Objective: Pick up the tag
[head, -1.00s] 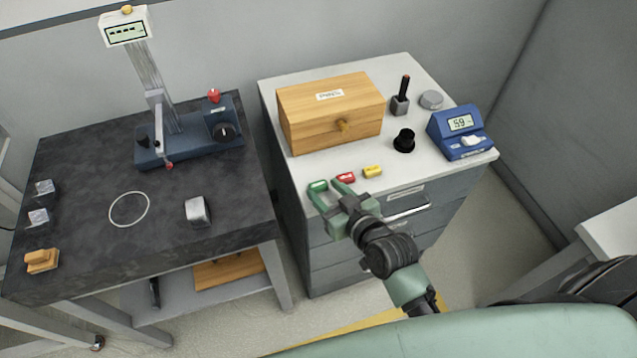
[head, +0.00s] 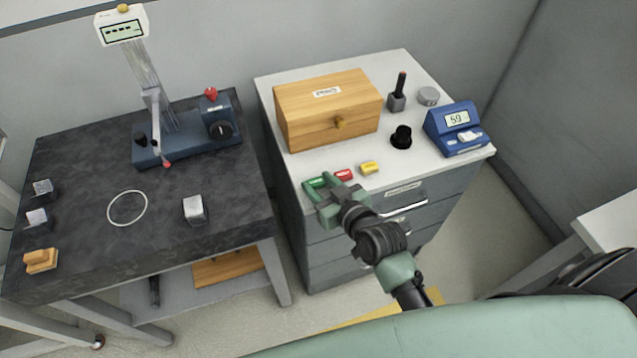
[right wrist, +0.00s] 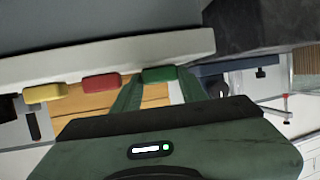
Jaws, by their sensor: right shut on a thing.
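Three small tags lie in a row along the front edge of the grey cabinet's white top: a green tag (head: 316,181), a red tag (head: 343,174) and a yellow tag (head: 369,168). My right gripper (head: 319,184) reaches over this edge and is shut on the green tag. In the right wrist view the green tag (right wrist: 159,74) sits between the fingertips, at the level of the cabinet top. The red tag (right wrist: 101,83) and yellow tag (right wrist: 45,92) are beside it, apart from the fingers. My left gripper is not in view.
On the cabinet top (head: 440,100) stand a wooden box (head: 320,115), a black knob-like piece (head: 401,138), a small holder (head: 397,101), a grey disc (head: 428,96) and a blue meter (head: 458,130). A dark table (head: 85,180) with a gauge stand (head: 180,140) is at left.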

